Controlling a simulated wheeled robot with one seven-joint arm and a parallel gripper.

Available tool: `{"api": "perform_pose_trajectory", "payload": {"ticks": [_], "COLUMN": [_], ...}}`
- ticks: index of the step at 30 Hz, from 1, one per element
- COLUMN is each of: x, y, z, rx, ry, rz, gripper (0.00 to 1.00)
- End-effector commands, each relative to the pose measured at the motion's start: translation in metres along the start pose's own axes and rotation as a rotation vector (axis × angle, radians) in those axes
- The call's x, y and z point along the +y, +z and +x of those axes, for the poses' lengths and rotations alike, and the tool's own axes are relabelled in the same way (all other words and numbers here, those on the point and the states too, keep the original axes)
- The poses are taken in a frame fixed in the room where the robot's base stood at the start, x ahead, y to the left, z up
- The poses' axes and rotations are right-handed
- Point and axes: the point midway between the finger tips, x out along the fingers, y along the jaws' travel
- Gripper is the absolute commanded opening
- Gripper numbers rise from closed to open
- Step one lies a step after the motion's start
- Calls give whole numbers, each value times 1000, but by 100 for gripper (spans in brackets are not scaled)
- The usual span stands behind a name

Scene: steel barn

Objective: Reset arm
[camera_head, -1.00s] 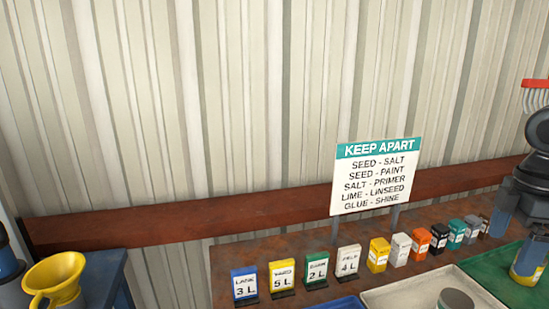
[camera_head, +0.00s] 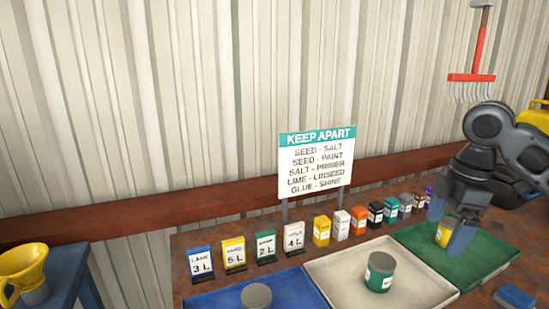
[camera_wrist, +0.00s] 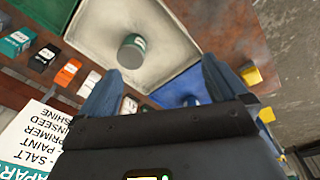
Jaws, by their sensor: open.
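My gripper (camera_head: 450,222) is at the right of the head view, above the green tray (camera_head: 492,268). Its two blue-grey fingers are spread. A yellow can with a pale label (camera_head: 444,234) stands in the green tray; in the picture it shows between the fingers and one finger partly covers it. In the wrist view my gripper (camera_wrist: 160,85) is open with nothing held. A green can with a grey lid (camera_head: 380,272) stands in the white tray (camera_head: 335,270) and also shows beyond the fingers in the wrist view (camera_wrist: 131,52).
A blue tray (camera_head: 300,290) holds a grey-lidded can (camera_head: 257,296). Small labelled boxes and number cards line the back of the bench, under a KEEP APART sign (camera_head: 316,165). A yellow funnel (camera_head: 22,270) stands at left. A red rake (camera_head: 472,77) hangs on the wall.

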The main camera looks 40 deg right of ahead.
Motion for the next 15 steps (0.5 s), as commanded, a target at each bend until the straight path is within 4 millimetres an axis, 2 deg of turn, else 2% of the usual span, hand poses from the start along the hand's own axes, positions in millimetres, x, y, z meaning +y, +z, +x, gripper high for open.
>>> {"api": "perform_pose_trajectory", "payload": {"ticks": [8, 11, 15], "x": [6, 7, 5], "y": [-63, -93, -148], "z": [10, 13, 16], "rx": [169, 253, 412], "ry": [66, 92, 133], "rz": [-6, -4, 10], "gripper": [100, 100, 100]}}
